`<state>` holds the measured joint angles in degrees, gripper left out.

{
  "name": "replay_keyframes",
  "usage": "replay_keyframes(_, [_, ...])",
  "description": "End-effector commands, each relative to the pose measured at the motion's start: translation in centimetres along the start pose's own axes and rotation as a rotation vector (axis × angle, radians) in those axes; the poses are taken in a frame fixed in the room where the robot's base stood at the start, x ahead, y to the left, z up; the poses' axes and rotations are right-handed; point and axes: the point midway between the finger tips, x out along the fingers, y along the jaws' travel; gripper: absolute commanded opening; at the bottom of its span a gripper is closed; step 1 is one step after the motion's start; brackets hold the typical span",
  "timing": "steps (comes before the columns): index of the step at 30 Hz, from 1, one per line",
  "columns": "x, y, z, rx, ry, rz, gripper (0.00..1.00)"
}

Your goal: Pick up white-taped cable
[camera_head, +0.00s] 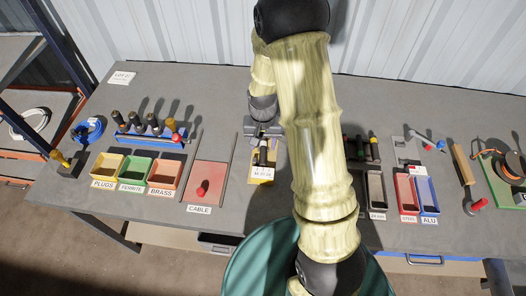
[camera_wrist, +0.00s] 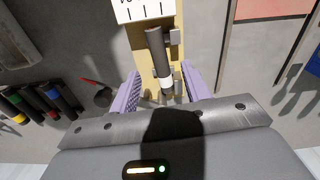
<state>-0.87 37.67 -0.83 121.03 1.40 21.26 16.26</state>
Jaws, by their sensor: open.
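The white-taped cable (camera_wrist: 157,52) is a short dark piece with a white band near its lower end in the wrist view. It lies along a wooden holder (camera_wrist: 142,36) with metal clips. In the head view the cable (camera_head: 263,155) shows just below my gripper (camera_head: 262,133). In the wrist view my gripper (camera_wrist: 160,76) is open, with one purple finger on each side of the cable's banded end. I cannot tell whether either finger touches it. The cable's lowest end is partly hidden by the gripper body and its shadow.
Several other taped cables (camera_wrist: 38,103) lie to the left in the wrist view. In the head view, a red cable tray (camera_head: 207,178) is left of the holder and bins for plugs (camera_head: 107,166) and brass (camera_head: 165,174) stand further left. A steel bin (camera_head: 405,192) stands right.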

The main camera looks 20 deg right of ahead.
Motion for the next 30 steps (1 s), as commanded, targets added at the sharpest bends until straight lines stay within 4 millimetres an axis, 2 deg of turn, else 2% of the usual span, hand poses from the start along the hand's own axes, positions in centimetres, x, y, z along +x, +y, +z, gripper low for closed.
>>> replay_keyframes(13, [4.6,0.0,-0.4,0.0,-0.002,0.0,0.47])
replay_keyframes(30, [4.8,0.0,-0.4,0.0,-0.001,0.0,0.47])
